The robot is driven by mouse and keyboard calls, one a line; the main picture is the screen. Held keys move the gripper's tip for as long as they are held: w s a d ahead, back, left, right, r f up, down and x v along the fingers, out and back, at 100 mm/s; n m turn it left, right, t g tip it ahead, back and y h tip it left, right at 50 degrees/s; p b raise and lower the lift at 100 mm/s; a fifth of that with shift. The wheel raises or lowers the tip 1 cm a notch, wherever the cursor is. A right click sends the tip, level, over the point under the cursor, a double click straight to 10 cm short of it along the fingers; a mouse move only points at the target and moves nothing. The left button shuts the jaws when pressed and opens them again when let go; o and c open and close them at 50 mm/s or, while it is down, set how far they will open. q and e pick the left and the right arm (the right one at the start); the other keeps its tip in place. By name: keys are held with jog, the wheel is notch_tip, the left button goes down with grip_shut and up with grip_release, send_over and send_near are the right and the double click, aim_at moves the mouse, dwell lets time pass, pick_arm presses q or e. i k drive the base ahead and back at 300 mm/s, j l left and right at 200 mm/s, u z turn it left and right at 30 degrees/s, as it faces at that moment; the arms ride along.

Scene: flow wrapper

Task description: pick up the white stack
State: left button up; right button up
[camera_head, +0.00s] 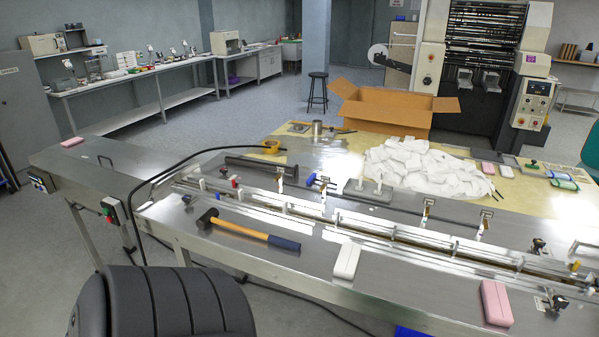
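A small white stack (344,261) lies on the front part of the steel machine top, right of the hammer. It is a low oblong block with a seam along its length. Nothing touches it from above. A large heap of white pieces (425,167) lies further back on the yellowish table. A pink stack (496,303) of similar shape lies to the right, near the front edge. Neither of my grippers shows in the head view.
A hammer (250,230) with a yellow and blue handle lies left of the white stack. Guide rails (370,228) run along the machine behind it. A black ribbed seat back (170,303) stands in front at left. An open cardboard box (385,110) stands behind.

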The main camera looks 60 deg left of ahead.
aim_at(346, 266)
jog(key=u, duration=1.45)
